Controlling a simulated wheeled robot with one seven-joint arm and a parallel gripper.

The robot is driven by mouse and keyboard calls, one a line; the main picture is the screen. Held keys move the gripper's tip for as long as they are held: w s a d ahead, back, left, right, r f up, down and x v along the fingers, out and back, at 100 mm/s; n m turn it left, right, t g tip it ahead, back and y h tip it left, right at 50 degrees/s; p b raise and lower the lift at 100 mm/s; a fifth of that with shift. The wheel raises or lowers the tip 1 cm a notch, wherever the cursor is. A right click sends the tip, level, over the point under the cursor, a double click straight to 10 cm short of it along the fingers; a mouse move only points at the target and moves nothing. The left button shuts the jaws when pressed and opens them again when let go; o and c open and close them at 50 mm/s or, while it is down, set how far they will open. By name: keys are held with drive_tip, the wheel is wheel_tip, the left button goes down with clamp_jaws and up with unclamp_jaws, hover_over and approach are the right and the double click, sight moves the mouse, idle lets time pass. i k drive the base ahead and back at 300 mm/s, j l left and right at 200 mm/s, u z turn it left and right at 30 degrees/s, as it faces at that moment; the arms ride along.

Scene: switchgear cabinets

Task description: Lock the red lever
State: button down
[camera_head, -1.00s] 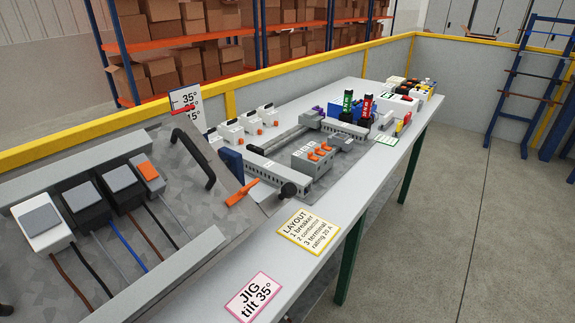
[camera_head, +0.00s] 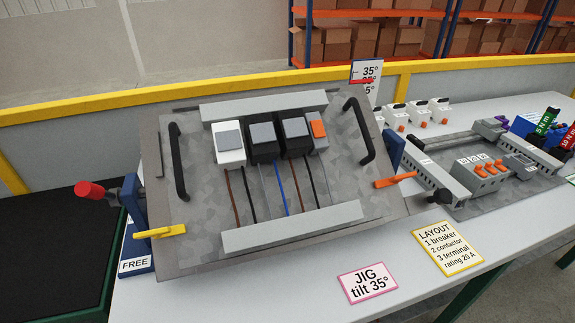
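The tilted jig plate (camera_head: 190,245) fills the middle of the view, with two black handles and several modules on it. A red-ended lever (camera_head: 90,190) sticks out to the left of the jig, on a dark shaft at the blue left bracket (camera_head: 134,208). A yellow handle (camera_head: 160,231) lies at the plate's lower left corner, above a blue label reading FREE (camera_head: 134,265). An orange handle (camera_head: 395,180) is at the right bracket. A red pointer (camera_head: 362,81) is on the angle sign by the 35° mark. My gripper is not in view.
The white table (camera_head: 250,295) carries a JIG tilt 35° card (camera_head: 367,282) and a LAYOUT card (camera_head: 448,247). A second board with orange-switched blocks (camera_head: 483,177) stands at right. A black-topped surface (camera_head: 50,250) is at left. A yellow-railed wall (camera_head: 80,108) runs behind.

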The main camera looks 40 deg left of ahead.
sight(85, 189)
drive_tip(key=u, duration=1.7)
drive_tip(key=k, duration=0.25)
